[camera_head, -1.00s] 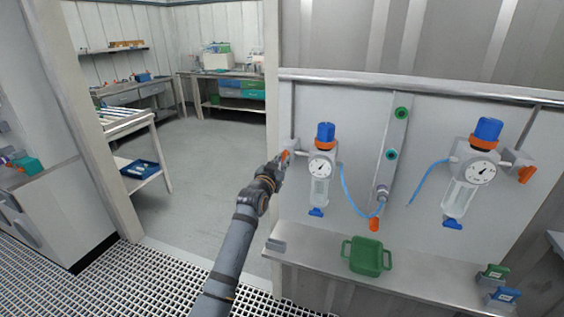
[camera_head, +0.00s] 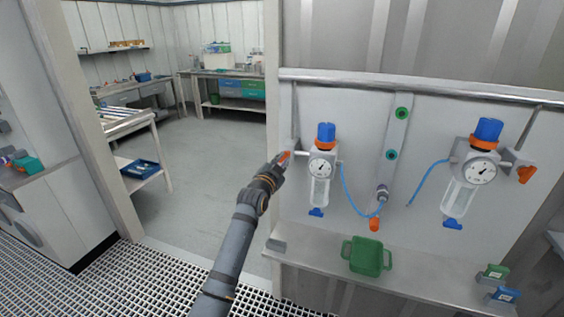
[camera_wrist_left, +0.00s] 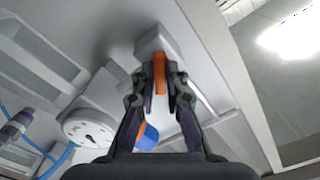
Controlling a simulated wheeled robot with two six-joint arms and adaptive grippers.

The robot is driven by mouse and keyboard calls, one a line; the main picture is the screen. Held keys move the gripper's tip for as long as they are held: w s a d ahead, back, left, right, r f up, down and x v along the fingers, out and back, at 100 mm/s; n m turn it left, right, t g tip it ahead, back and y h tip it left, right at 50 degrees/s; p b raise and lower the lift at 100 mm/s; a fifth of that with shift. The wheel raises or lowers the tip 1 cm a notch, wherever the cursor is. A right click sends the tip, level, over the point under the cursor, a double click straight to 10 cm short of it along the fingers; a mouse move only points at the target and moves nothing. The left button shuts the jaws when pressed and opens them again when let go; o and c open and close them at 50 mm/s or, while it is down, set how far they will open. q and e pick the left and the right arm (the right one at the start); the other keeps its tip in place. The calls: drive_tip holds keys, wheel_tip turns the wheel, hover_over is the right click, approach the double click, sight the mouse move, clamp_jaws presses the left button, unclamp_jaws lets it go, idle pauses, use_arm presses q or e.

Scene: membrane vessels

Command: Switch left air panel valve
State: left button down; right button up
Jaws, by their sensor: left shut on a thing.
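The left air panel valve has an orange handle (camera_wrist_left: 160,72) on a grey block (camera_wrist_left: 155,40) at the panel's left edge. It also shows in the head view as a small orange handle (camera_head: 284,157), beside the left regulator (camera_head: 322,165) with its blue knob, round gauge and clear bowl. My left gripper (camera_wrist_left: 161,78) is shut on the orange handle, with one finger on each side of it. In the head view my left gripper (camera_head: 277,164) partly hides the valve. My right gripper is in neither view now.
A second regulator (camera_head: 470,170) with an orange valve handle (camera_head: 526,174) is at the right of the panel. Blue hoses hang between them. A green bin (camera_head: 366,256) stands on the shelf (camera_head: 420,275) below. An open doorway lies to the left.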

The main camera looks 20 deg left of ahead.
use_arm(q)
drive_tip(key=m, duration=0.5)
drive_tip(key=shift+m, duration=0.3)
drive_tip(key=m+b, duration=0.1)
drive_tip(key=m, duration=0.3)
drive_tip(key=shift+m, duration=0.3)
drive_tip(key=shift+r, duration=0.1)
drive_tip(key=c, duration=1.4)
unclamp_jaws()
drive_tip(key=s, duration=1.2)
drive_tip(key=shift+a, duration=0.25)
